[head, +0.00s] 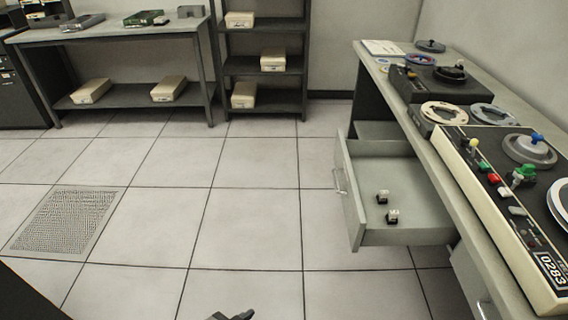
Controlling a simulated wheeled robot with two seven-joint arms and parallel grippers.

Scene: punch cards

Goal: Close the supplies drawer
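The supplies drawer (349,195) stands pulled out from under the desk on the right, its front facing left. A metal handle (340,181) is on its front face. Inside it lie two small black-and-white items (393,216), apart from each other. A dark gripper tip (232,316), seemingly my left, just shows at the bottom edge, well apart from the drawer to its lower left. Most of it is cut off, so its opening does not show. My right gripper is not in view.
The desk (455,190) carries tape reels and a control panel (510,190) with coloured knobs. A shelf rack (265,65) and a workbench (135,97) with boxes stand at the back. A floor grate (65,220) lies at left. The tiled floor left of the drawer is clear.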

